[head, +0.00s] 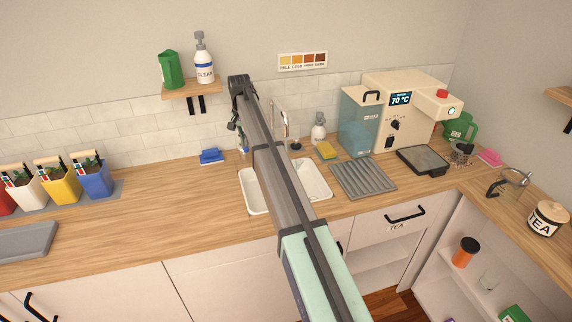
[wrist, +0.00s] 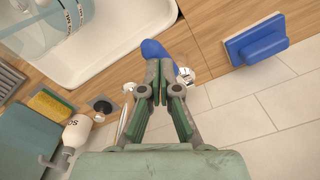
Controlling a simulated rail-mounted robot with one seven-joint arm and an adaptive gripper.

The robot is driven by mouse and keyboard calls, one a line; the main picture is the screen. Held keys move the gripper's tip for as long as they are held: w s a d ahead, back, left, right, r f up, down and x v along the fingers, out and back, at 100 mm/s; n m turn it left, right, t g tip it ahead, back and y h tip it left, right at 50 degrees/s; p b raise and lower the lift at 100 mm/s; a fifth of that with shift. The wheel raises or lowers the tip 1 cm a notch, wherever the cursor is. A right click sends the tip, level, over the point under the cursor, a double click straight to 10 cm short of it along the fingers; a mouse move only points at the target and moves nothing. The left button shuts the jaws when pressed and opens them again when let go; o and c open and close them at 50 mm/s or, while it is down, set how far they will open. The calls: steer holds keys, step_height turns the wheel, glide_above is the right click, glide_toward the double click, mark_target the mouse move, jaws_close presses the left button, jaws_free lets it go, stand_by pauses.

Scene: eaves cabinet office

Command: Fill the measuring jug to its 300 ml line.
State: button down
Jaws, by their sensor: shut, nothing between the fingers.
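A clear, bluish vessel with dark markings, apparently the measuring jug (wrist: 38,32), shows at the sink in the wrist view, cut off by the frame edge. Its water level cannot be read. In the head view my arm covers that part of the white sink (head: 316,183). A chrome tap spout (head: 284,120) rises behind the sink. My gripper (head: 234,122) is shut and empty. Contact cannot be told.
A blue brush or scrubber (head: 211,156) lies left of the sink, near the tiled wall. A soap bottle (head: 318,130), yellow sponge (head: 326,150) and ribbed rack (head: 362,179) are to the right. The counter (head: 170,200) left of the sink is mostly free.

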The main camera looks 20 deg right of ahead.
steer(key=shift+f, duration=0.8)
stand_by(4.5)
steer(key=shift+f+b, duration=0.45)
steer(key=shift+f, duration=0.3)
steer(key=shift+r+p, duration=1.8)
steer(key=shift+r, duration=1.75)
steer(key=shift+f, duration=0.1)
